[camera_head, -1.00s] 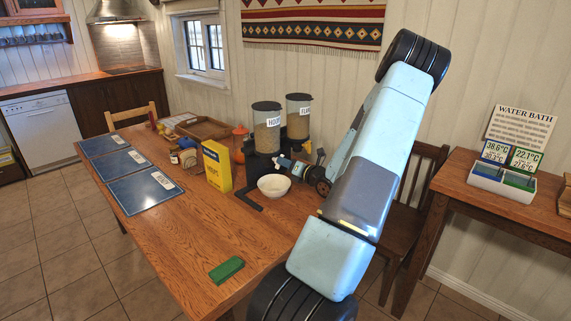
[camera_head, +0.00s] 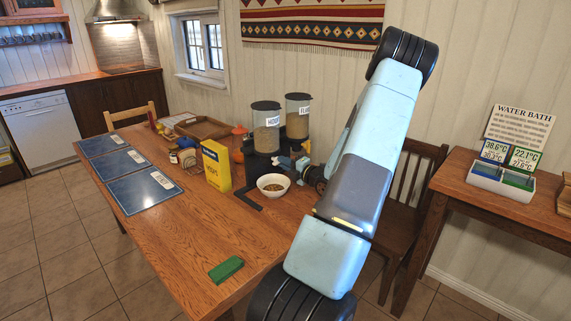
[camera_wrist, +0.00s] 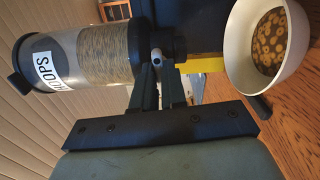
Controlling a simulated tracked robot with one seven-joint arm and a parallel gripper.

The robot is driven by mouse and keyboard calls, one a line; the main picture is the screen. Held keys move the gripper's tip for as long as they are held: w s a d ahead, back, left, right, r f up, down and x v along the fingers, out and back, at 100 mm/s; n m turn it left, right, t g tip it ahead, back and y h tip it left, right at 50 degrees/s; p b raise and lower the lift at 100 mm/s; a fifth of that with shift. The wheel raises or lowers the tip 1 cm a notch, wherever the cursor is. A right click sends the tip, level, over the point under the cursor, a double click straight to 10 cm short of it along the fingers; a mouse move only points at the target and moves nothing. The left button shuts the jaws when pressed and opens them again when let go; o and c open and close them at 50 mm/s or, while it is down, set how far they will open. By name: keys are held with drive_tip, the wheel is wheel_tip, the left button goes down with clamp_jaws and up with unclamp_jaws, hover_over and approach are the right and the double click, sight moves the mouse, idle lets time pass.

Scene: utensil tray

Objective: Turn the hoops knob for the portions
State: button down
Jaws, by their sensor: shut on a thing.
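The hoops dispenser (camera_head: 266,127) is a clear canister with a dark lid and a HOOPS label. It stands on a dark stand on the wooden table, and it also shows in the wrist view (camera_wrist: 95,55), lying sideways in that picture. My gripper (camera_wrist: 157,77) is shut on the grey knob (camera_wrist: 156,54) below the canister. In the head view my gripper (camera_head: 287,162) is at the dispenser's front, partly hidden by my arm. A white bowl (camera_head: 273,194) stands under the dispenser with brown ring-shaped cereal in it; the cereal (camera_wrist: 268,38) is clear in the wrist view.
A yellow box (camera_head: 216,165) is left of the bowl. Blue placemats (camera_head: 145,191), a wooden tray (camera_head: 204,128) and a green block (camera_head: 226,269) lie on the table. A chair (camera_head: 412,185) stands behind my arm.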

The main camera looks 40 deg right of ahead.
drive_tip(key=shift+s+d+f+m, duration=0.15)
drive_tip(key=shift+m, duration=0.45)
drive_tip(key=c, duration=1.5)
unclamp_jaws()
drive_tip(key=o, duration=0.3)
drive_tip(key=s, duration=0.9)
drive_tip(key=s+d, duration=0.1)
drive_tip(key=s, duration=0.3)
drive_tip(key=shift+s, duration=0.3)
drive_tip(key=shift+a, duration=0.1)
